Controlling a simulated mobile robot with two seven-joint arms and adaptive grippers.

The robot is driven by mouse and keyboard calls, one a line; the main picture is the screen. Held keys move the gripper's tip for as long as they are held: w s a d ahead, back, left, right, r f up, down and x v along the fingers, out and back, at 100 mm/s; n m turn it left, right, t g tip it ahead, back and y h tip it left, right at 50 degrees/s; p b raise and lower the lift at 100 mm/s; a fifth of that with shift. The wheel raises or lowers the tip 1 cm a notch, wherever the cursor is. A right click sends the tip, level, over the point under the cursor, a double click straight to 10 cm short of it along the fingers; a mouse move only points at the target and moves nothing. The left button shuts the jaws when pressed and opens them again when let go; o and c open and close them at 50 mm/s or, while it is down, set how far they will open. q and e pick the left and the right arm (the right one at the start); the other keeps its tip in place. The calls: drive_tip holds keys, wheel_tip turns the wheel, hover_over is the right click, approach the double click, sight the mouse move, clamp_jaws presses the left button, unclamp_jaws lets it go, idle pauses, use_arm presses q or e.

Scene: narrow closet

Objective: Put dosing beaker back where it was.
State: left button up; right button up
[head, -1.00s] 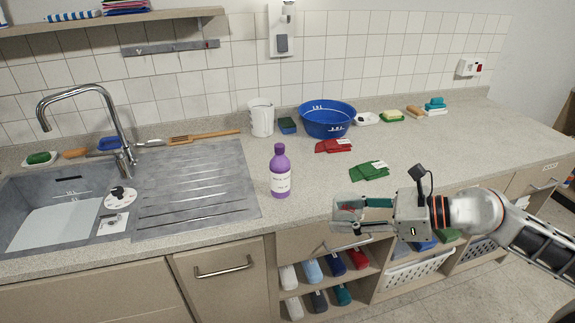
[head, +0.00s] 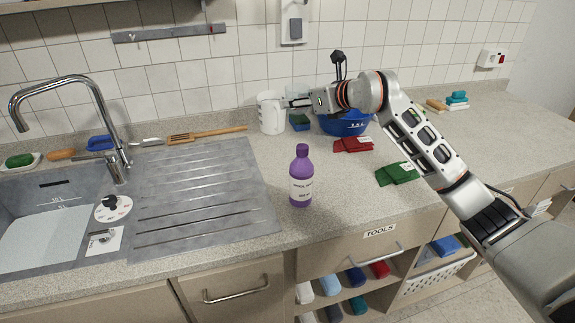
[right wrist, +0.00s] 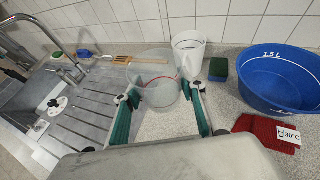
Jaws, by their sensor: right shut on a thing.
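The dosing beaker (right wrist: 158,92) is a clear, see-through cup with a red line, seen between my right gripper's green fingers in the right wrist view. My right gripper (right wrist: 160,98) is shut on it. In the head view that gripper (head: 290,103) is over the back of the worktop, by the white measuring jug (head: 270,113). The beaker is hard to make out there. In the right wrist view the beaker partly overlaps the jug (right wrist: 189,50); I cannot tell whether it touches the worktop. My left gripper is not in view.
A blue basin (head: 345,124) stands right of the jug, partly behind my arm, with a sponge (head: 300,122) between. Red cloths (head: 353,145), green cloths (head: 397,174) and a purple bottle (head: 301,180) stand or lie nearer. The sink drainer (head: 195,195) is left. Worktop around the bottle is clear.

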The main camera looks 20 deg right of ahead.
drive_tip(key=shift+w+a+r, duration=0.1)
drive_tip(key=shift+w+a, duration=0.1)
drive_tip(key=shift+w, duration=0.15)
wheel_tip(320, 180, down, 20)
drive_tip(key=shift+r, duration=0.25)
drive_tip(key=shift+f, duration=0.1)
drive_tip(key=o, duration=0.8)
drive_tip(key=shift+s+d, duration=0.15)
drive_tip(key=v, duration=1.2)
